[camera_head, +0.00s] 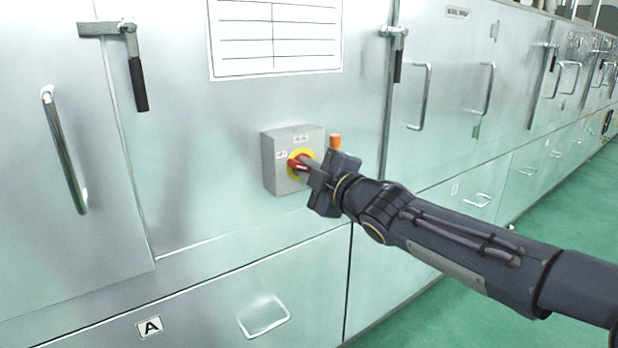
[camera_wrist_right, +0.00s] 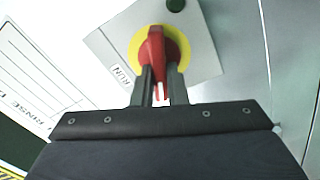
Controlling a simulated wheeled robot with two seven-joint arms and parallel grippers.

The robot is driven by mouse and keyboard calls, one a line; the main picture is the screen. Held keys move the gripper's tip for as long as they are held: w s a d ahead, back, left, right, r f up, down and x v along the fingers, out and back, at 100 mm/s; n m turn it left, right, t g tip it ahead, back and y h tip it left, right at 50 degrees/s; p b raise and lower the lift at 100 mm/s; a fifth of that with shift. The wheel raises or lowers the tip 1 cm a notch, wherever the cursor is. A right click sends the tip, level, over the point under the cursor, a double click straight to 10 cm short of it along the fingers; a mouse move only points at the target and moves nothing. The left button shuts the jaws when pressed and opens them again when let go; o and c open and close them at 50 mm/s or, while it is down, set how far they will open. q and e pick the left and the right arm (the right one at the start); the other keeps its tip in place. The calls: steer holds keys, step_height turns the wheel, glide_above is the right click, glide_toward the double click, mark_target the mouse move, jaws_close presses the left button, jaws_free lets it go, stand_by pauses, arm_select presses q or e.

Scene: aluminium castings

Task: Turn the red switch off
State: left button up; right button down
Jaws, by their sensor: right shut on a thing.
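The red switch (camera_head: 297,164) sits on a yellow round plate on the front of a grey box (camera_head: 269,166) fixed to the metal cabinet. My right gripper (camera_head: 308,168) reaches it from the right, its fingers at the knob. In the right wrist view the red knob (camera_wrist_right: 153,52) stands between the two fingers of my right gripper (camera_wrist_right: 158,88), which is shut on its handle end. A label reading "RUN" (camera_wrist_right: 122,75) shows beside the yellow plate. Small labels on the box are too small to read in the head view. My left gripper is not in view.
A handle with a black grip (camera_head: 139,84) and a bar handle (camera_head: 65,150) are on the cabinet at left. A drawer handle (camera_head: 264,318) is below. A white chart (camera_head: 275,40) hangs above. Green floor (camera_head: 540,235) is free at right.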

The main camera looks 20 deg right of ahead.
steer(key=n, duration=0.1)
steer(key=n+b, duration=0.1)
steer(key=n, duration=0.2)
steer(key=shift+f+n+b, duration=0.3)
steer(key=shift+b, duration=0.05)
stand_by(0.4)
steer(key=c, duration=1.4)
jaws_free()
steer(key=shift+c, duration=0.2)
steer(key=p+v, duration=0.2)
steer(key=v, duration=0.5)
steer(key=shift+s, duration=0.4)
steer(key=shift+d, duration=0.15)
